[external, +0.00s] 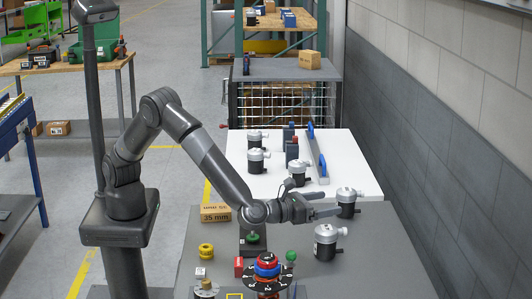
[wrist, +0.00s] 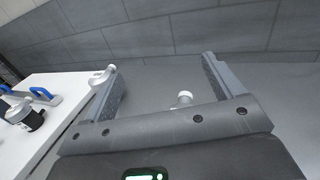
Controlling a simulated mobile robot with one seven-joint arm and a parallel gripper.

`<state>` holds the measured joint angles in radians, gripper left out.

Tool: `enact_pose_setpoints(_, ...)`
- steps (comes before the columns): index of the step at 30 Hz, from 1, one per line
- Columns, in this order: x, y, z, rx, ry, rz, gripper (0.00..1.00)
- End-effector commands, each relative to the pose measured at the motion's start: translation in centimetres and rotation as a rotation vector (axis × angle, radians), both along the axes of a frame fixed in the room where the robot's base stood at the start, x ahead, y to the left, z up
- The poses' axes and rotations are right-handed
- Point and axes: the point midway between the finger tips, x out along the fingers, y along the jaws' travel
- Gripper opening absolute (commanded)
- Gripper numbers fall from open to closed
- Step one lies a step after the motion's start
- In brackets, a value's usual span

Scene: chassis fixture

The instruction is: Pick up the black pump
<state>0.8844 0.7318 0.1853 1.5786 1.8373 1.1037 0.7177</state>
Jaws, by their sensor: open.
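Several pumps with silver-white heads and black bodies are in the external view; I cannot tell which one the task means. One pump (external: 348,204) stands by my gripper's fingertips, and another pump (external: 326,243) stands nearer the camera on the grey table. My gripper (external: 335,203) is open and empty, with its fingers pointing right. In the wrist view, my gripper (wrist: 160,66) has its fingers wide apart. A pump's silver head (wrist: 103,76) shows beside the left finger, and another pale pump head (wrist: 182,98) shows between the fingers, its body hidden by the gripper.
More pumps (external: 257,161) stand on the white table (external: 235,185), with a blue-handled grey part (external: 318,155). The grey table (external: 375,265) also holds a cardboard box (external: 215,214), a yellow part (external: 206,251) and a red-and-blue knob stack (external: 267,266). A brick wall (external: 440,140) is at right.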

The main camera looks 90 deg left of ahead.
Motion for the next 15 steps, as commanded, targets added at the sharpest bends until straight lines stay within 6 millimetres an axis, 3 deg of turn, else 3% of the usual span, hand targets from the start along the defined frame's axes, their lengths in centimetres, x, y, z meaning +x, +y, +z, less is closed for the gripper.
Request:
enact_pose_setpoints(4, 0.0, -1.4, -1.0, 0.039, -0.009, -0.029, 0.86)
enact_pose_setpoints(15, -0.1, -1.4, -5.6, 0.039, -0.006, -0.029, 0.86)
